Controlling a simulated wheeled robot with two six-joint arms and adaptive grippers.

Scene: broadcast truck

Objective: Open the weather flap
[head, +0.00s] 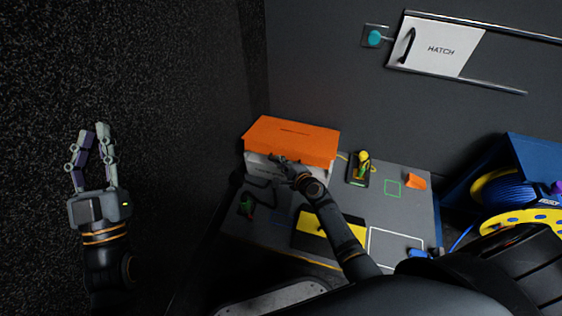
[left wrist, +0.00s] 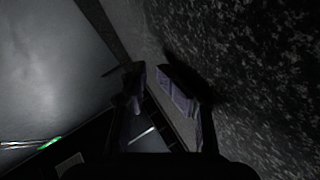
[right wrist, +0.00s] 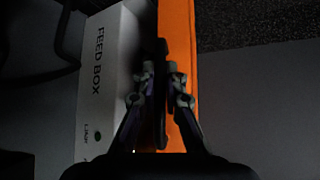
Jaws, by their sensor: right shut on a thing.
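The orange weather flap (head: 300,141) covers the top and upper front of the white feed box (head: 262,170) at the back left of the table. It also shows as an orange strip in the right wrist view (right wrist: 177,22), beside the box front marked FEED BOX (right wrist: 108,75). My right gripper (head: 277,160) is at the flap's lower front edge. In the right wrist view my right gripper (right wrist: 162,78) is shut on a dark bar along that edge. The flap is down. My left gripper (head: 95,130) is empty, its fingers slightly apart, away from the table over dark floor.
The table (head: 408,202) also holds a yellow-green figure (head: 363,162), a small orange piece (head: 415,181) and a yellow panel (head: 313,226). A dark cable lies left of it. A hatch panel (head: 438,48) is on the wall. A blue bin with cable reels (head: 510,190) stands at right.

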